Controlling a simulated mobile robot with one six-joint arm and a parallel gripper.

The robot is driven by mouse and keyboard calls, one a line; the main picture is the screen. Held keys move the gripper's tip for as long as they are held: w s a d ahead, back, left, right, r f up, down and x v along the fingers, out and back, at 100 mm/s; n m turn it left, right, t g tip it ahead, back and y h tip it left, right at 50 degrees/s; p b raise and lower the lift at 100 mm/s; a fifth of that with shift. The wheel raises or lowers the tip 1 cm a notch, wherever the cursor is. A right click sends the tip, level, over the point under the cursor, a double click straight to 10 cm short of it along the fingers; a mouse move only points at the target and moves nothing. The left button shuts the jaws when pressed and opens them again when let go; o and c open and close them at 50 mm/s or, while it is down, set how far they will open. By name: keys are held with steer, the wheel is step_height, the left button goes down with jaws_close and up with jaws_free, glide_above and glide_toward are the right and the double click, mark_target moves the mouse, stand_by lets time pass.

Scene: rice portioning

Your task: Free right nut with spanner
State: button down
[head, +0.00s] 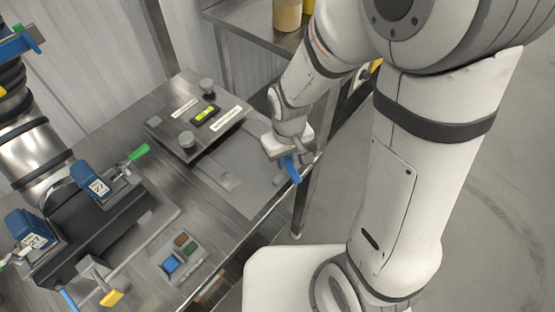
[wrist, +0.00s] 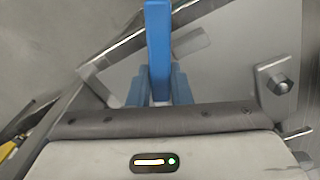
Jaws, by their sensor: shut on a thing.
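My gripper (head: 289,160) is low over the front right edge of the steel table in the head view. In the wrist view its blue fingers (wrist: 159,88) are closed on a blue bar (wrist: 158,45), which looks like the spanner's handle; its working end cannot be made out. The front one (head: 187,141) and the back one (head: 207,87) flank a yellow-green display. A metal nut or bolt head (wrist: 280,84) on a bracket shows at the right of the wrist view, apart from the bar.
A machine with pipes, blue boxes (head: 88,178) and a green-handled lever (head: 138,153) stands at the left. A side table with a jar (head: 287,15) is behind. Open floor lies to the right.

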steer(key=shift+s+d+f, duration=0.2)
steer(key=shift+s+d, duration=0.05)
steer(key=shift+d, duration=0.35)
steer(key=shift+s+a+m, duration=0.25)
steer(key=shift+a+m, duration=0.45)
steer(key=shift+a, duration=0.05)
steer(key=shift+a+m, duration=0.1)
steer(key=shift+m, duration=0.4)
steer(key=shift+s+a+m, duration=0.35)
steer(key=shift+a+m, duration=0.05)
steer(key=shift+a, duration=0.4)
steer(key=shift+d, duration=0.2)
steer(key=shift+a, duration=0.1)
steer(key=shift+r+p, duration=0.55)
steer(key=shift+r, duration=0.35)
